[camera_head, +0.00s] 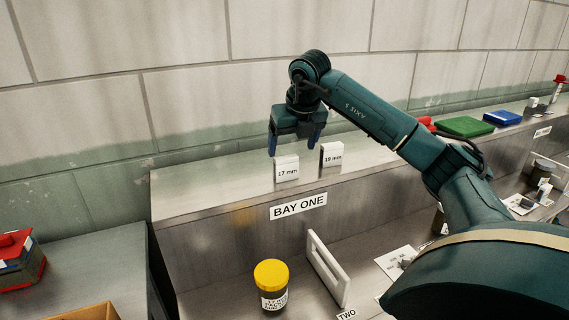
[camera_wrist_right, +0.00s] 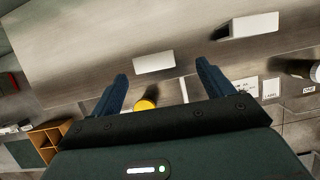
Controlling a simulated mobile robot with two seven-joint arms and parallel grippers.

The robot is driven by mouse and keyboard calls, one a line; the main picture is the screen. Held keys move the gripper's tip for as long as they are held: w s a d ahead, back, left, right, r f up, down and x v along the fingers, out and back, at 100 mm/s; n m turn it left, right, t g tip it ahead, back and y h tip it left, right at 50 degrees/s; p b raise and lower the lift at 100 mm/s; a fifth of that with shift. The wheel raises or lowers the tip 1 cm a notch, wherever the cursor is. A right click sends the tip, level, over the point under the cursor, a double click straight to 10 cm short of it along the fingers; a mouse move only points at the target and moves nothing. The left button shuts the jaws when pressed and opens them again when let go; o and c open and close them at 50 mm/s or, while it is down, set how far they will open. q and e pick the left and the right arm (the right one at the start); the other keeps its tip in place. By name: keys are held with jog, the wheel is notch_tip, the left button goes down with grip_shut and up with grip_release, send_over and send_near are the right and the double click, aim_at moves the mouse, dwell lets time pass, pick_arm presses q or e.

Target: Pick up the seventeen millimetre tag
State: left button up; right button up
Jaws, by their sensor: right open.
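The seventeen millimetre tag (camera_head: 287,170), a small white upright block marked "17 mm", stands on the metal ledge near its front edge. My right gripper (camera_head: 294,148) is open and empty, pointing down just above this tag. In the right wrist view a pale block that looks like the same tag (camera_wrist_right: 154,63) lies ahead of the gap between my fingertips (camera_wrist_right: 162,70); its marking cannot be read there. A similar tag marked "19 mm" (camera_head: 331,155) stands to its right, a little farther back. My left gripper is not in view.
The ledge (camera_head: 200,190) carries a "BAY ONE" sign (camera_head: 298,206) on its front. A wall (camera_head: 190,105) rises behind it. Below stand a yellow-lidded jar (camera_head: 271,285) and a white frame (camera_head: 328,268). Green (camera_head: 465,127) and blue (camera_head: 503,118) items lie farther right. The ledge left of the tags is clear.

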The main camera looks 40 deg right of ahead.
aim_at(287, 157)
jog(key=shift+x, duration=1.05)
jog(key=shift+w+a+f+p, duration=0.15)
jog(key=shift+w+f+p, duration=0.2)
jog(key=shift+f, duration=0.2)
jog(key=x, duration=0.1)
jog(key=p+x, duration=0.1)
jog(key=x, duration=0.1)
jog(key=shift+w+a+f, duration=0.1)
jog(key=shift+a+f, duration=0.1)
jog(key=shift+f, duration=0.1)
jog(key=shift+w+d+f, duration=0.1)
jog(key=shift+f, duration=0.25)
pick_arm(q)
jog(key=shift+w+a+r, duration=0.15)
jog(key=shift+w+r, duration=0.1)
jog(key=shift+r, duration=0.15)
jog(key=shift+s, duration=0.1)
pick_arm(e)
jog(key=c, duration=1)
